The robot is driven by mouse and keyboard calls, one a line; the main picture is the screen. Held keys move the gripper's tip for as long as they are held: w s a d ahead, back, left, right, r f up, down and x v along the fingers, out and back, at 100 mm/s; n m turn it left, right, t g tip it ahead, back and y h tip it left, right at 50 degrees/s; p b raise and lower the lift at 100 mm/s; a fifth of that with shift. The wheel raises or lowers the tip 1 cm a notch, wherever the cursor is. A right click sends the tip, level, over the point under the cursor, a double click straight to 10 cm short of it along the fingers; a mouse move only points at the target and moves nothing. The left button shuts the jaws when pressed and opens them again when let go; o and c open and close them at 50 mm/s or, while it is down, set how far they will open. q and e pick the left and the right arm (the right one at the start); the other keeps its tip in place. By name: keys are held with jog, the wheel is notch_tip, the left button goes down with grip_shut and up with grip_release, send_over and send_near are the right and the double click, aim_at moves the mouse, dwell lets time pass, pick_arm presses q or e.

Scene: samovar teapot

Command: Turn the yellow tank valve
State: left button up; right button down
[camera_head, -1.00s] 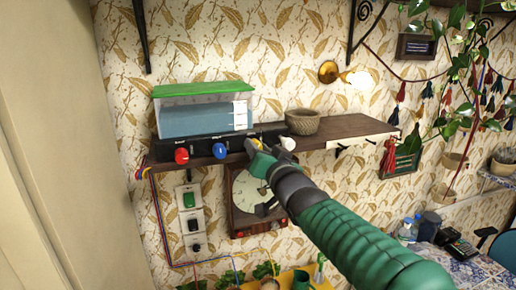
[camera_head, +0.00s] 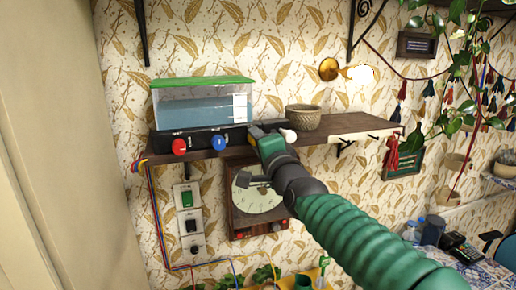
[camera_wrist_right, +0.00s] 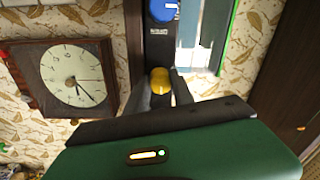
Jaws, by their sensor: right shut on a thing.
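The yellow valve (camera_wrist_right: 159,82) is a round knob on the dark front panel of the tank, seen in the right wrist view. My right gripper (camera_wrist_right: 161,95) has one finger on each side of it and is shut on it. In the head view my right gripper (camera_head: 259,131) reaches up to the right part of the panel and hides the valve. The tank (camera_head: 203,108) is clear with bluish water and a green lid. The red valve (camera_head: 179,146) and the blue valve (camera_head: 218,143) are to the left, with a white knob (camera_head: 288,136) to the right. My left gripper is not in view.
The tank stands on a wooden shelf (camera_head: 345,126) with a woven basket (camera_head: 303,117) beside it. A square wall clock (camera_head: 256,200) hangs below, close to my right arm. A column of switches (camera_head: 190,222) is on the wall at left.

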jog(key=shift+m, duration=0.6)
jog(key=c, duration=1.5)
grip_release()
jog(key=o, duration=0.4)
jog(key=shift+w+f, duration=0.1)
jog(key=shift+w, duration=0.2)
jog(key=shift+s+b, duration=0.1)
jog(key=shift+b, duration=0.2)
